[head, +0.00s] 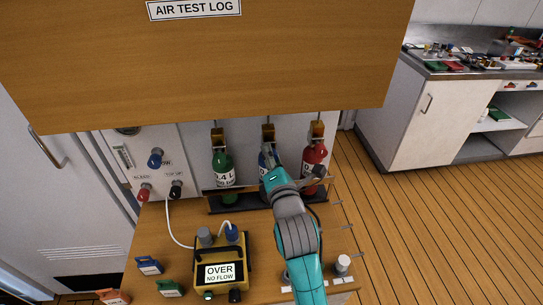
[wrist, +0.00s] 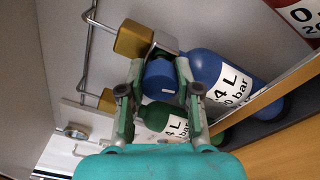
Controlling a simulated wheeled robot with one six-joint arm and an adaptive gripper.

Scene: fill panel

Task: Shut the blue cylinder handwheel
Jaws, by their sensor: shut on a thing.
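The blue cylinder (head: 263,161) stands in the rack between the green and red cylinders, largely hidden behind my arm in the head view. In the wrist view the blue cylinder (wrist: 215,72) lies across the upper right with a white label. Its brass valve block (wrist: 133,39) is at its neck. The blue handwheel (wrist: 160,82) sits between the two fingers of my gripper (wrist: 160,70), which is shut on it, one finger on each side. In the head view my gripper reaches the cylinder's front and its fingers are hard to make out.
The green cylinder (head: 222,165) and red cylinder (head: 314,154) stand close on either side. A wooden panel (head: 210,60) overhangs above. A yellow meter (head: 218,267) reading "OVER NO FLOW" stands on the bench at front left, its white hose running to the wall panel.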

